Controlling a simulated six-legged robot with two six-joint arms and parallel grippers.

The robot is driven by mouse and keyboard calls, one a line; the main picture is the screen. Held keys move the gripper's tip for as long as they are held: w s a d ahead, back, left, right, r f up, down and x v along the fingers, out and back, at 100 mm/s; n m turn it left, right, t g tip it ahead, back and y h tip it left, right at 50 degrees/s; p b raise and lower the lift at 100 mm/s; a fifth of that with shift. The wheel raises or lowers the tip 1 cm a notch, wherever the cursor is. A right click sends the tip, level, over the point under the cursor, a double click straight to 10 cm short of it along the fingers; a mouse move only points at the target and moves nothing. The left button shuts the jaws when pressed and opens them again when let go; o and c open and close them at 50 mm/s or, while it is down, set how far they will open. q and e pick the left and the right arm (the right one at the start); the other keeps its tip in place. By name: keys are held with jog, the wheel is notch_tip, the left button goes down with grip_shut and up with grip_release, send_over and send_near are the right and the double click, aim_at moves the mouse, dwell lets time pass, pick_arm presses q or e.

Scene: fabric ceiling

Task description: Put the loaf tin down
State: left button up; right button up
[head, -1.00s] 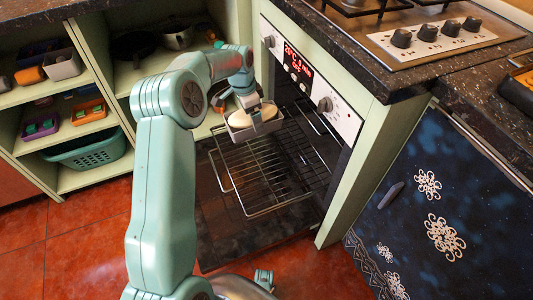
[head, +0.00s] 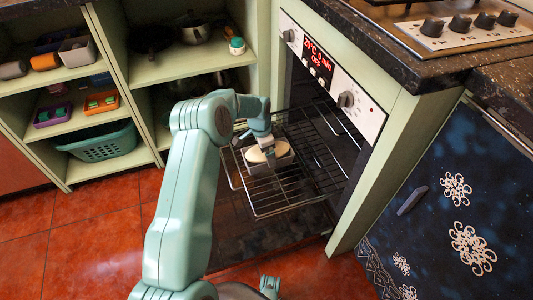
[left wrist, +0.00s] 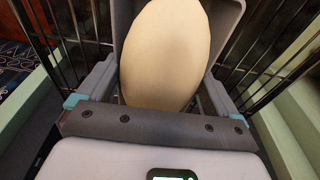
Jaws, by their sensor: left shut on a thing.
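The grey loaf tin (head: 284,161) holds a pale, rounded loaf or dough (head: 262,153). It is over the back part of the pulled-out wire oven rack (head: 268,207). I cannot tell whether its base touches the wires. My left gripper (head: 262,142) is shut on the tin. In the left wrist view the two fingers of my left gripper (left wrist: 160,95) are at the sides of the tin (left wrist: 226,28), and the pale loaf (left wrist: 166,60) fills the middle. Rack wires show on both sides there.
The oven's control panel (head: 330,68) is just right of and above the rack. Open shelves (head: 105,75) with pots and small boxes stand at left, with a teal basket (head: 100,144) low down. The front of the rack is bare.

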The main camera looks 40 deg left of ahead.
pick_arm(q)
jog(key=shift+f, duration=0.2)
jog(key=shift+f, duration=0.1)
jog(key=o, duration=1.2)
jog(key=shift+f, duration=0.1)
jog(key=shift+c, duration=0.2)
jog(key=shift+r, duration=0.5)
jog(key=r+p, duration=0.1)
jog(key=r, duration=0.2)
jog(key=s+r+p, duration=0.1)
jog(key=r, duration=0.3)
jog(key=r+p, duration=0.1)
jog(key=r, duration=0.3)
jog(key=shift+s+a+r+p, duration=0.1)
jog(key=shift+s+a+p, duration=0.2)
jog(key=shift+a+p, duration=0.1)
